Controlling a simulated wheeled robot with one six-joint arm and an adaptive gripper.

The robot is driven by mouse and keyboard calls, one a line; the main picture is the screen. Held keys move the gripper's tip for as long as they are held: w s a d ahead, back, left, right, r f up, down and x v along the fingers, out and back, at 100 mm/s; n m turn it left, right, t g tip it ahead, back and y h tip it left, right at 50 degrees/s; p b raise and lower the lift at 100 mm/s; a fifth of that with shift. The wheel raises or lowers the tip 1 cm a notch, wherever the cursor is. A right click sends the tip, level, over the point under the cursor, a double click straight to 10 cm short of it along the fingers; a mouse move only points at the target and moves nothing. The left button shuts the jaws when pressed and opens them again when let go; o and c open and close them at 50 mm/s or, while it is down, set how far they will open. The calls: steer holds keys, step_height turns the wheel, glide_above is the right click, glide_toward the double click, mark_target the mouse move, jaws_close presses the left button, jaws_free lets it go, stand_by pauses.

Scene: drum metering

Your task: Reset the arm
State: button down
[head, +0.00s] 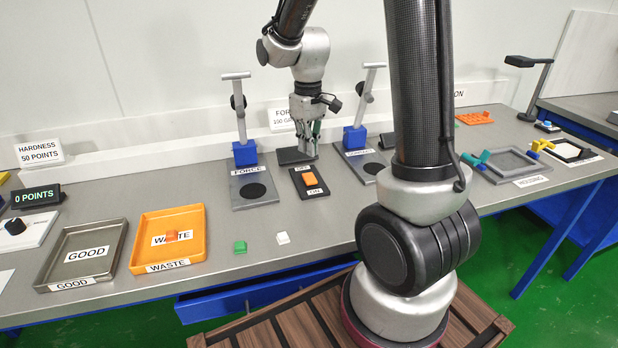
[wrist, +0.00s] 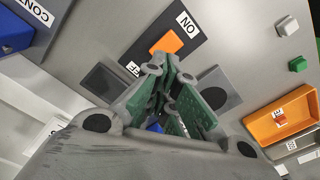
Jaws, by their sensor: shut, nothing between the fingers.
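My gripper (head: 308,140) hangs from my arm over the back of the grey bench, just behind the switch plate. In the wrist view its green-padded fingers (wrist: 168,85) are shut with nothing between them. The switch plate (head: 325,191) is dark with an orange rocker (head: 309,179) between OFF and ON labels. The rocker also shows just beyond my fingertips in the wrist view (wrist: 168,40). I cannot tell whether the fingers touch anything.
A green cube (head: 239,247) and a white cube (head: 283,238) lie near the front edge. An orange WASTE tray (head: 193,220) holds an orange piece; the GOOD tray (head: 104,236) looks empty.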

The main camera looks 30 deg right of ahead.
stand_by(0.4)
steer(key=s, duration=0.2)
steer(key=s+m+g, duration=0.1)
steer(key=shift+s+d+f, duration=0.1)
steer(key=shift+s+f, duration=0.1)
steer(key=shift+s, duration=0.15)
steer(key=s+d+r+m+t, duration=0.1)
steer(key=s+r+t, duration=0.4)
steer(key=s+r, duration=0.9)
steer(key=s+m, duration=0.1)
steer(key=s, duration=0.2)
steer(key=shift+r+m, duration=0.15)
steer(key=shift+m, duration=0.25)
